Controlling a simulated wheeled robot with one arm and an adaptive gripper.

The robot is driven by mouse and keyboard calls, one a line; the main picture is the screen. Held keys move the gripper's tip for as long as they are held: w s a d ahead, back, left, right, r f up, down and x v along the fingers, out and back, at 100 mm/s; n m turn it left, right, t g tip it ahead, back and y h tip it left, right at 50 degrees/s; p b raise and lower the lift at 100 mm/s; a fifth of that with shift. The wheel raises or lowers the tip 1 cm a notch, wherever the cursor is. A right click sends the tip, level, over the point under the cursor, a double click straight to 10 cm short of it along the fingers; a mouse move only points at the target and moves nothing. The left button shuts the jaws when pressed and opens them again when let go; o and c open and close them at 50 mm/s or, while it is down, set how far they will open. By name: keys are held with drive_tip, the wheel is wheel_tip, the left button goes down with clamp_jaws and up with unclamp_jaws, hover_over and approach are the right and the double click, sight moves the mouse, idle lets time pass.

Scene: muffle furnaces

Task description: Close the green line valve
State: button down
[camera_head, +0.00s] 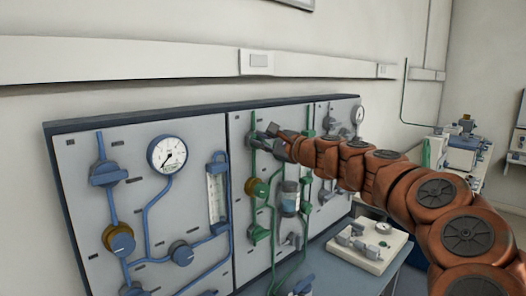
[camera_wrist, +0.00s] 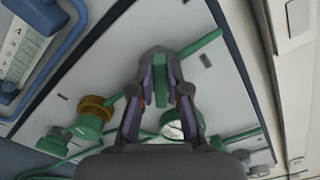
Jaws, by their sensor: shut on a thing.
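The green line (camera_head: 253,118) runs down the middle panel of the wall-like board. My gripper (camera_head: 272,132) reaches in from the right to the upper part of this line. In the wrist view my gripper (camera_wrist: 161,72) has its two fingers on either side of a green valve handle (camera_wrist: 160,92) and is shut on it. A green pipe (camera_wrist: 202,45) runs from there to the upper right. In the head view my gripper largely hides the handle. How far the valve is turned cannot be told.
Lower on the green line is a brass-and-green regulator (camera_head: 257,188). The left panel holds blue valves, a blue pipe, a round gauge (camera_head: 167,154) and a flow tube (camera_head: 217,192). A white device (camera_head: 368,246) stands on the table to the right.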

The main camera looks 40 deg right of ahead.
drive_tip(key=shift+a+f+n+b, duration=0.1)
drive_tip(key=shift+f+n+b, duration=0.15)
drive_tip(key=shift+n+b, duration=1)
drive_tip(key=shift+f+n+b, duration=0.25)
drive_tip(key=shift+n+b, duration=0.9)
drive_tip(key=shift+b, duration=0.15)
drive_tip(key=shift+a+f+n+b, duration=0.1)
drive_tip(key=shift+f+n+b, duration=0.15)
drive_tip(key=shift+n+b, duration=1)
drive_tip(key=c, duration=1.1)
unclamp_jaws()
drive_tip(key=shift+r, duration=0.1)
drive_tip(key=shift+c, duration=0.2)
drive_tip(key=s+d, duration=0.1)
drive_tip(key=s, duration=1.1)
drive_tip(key=shift+d, duration=0.35)
